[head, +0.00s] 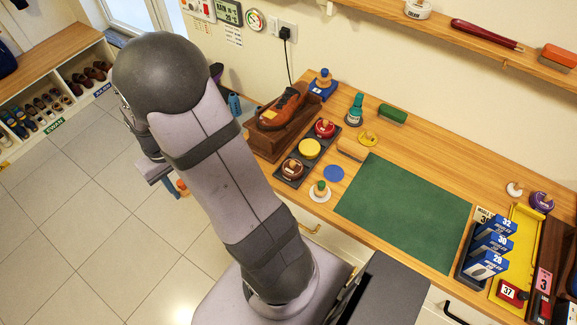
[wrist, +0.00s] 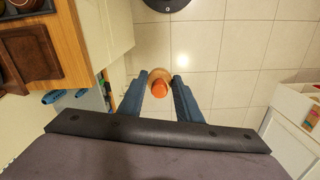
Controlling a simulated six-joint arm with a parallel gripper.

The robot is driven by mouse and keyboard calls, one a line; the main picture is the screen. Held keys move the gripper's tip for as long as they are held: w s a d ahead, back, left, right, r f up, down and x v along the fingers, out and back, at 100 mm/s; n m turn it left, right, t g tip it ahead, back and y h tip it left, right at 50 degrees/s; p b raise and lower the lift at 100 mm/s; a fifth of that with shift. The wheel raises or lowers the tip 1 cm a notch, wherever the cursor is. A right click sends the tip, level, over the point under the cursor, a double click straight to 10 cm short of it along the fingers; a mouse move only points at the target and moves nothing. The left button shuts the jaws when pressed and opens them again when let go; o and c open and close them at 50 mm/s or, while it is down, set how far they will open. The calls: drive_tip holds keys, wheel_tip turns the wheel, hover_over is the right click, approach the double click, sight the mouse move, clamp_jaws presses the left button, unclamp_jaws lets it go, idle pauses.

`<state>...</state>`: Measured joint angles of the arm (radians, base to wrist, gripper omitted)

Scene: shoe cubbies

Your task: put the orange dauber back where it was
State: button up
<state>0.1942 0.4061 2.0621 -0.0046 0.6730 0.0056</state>
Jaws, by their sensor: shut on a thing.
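The orange dauber (wrist: 159,88), with a pale wooden part, sits between the fingertips of my gripper (wrist: 159,82) in the wrist view. My gripper is shut on it and holds it above the tiled floor. In the head view, my arm hides most of my gripper; a small orange part of the dauber (head: 182,186) shows left of the workbench. A dark tray (head: 281,181) on the bench holds a red-topped round (head: 325,128), a yellow round (head: 309,149) and a brown round (head: 292,169). The dauber's former place cannot be told from these frames.
A blue disc (head: 334,173) and a green-knobbed piece on a white dish (head: 319,192) lie beside the tray. A brown shoe (head: 282,108) stands on a wooden block behind. The green mat (head: 405,212) is bare. Shoe cubbies (head: 55,95) stand far left.

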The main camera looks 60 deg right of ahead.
drive_tip(key=s+d+f+m+b, duration=0.1)
drive_tip(key=s+d+m, duration=0.4)
drive_tip(key=d, duration=0.6)
drive_tip(key=s+d+f+m+b, duration=0.1)
drive_tip(key=s+d+m, duration=0.2)
drive_tip(key=s+d, duration=0.55)
drive_tip(key=s+d+r+n+b, duration=0.1)
drive_tip(key=s+d+r+b, duration=0.1)
drive_tip(key=s+d, duration=1.1)
drive_tip(key=shift+s+d+r, duration=0.3)
drive_tip(key=shift+s+r, duration=0.55)
drive_tip(key=shift+r, duration=0.05)
drive_tip(key=shift+f, duration=0.1)
drive_tip(key=shift+f+p, duration=1.4)
drive_tip(key=shift+f, duration=3.55)
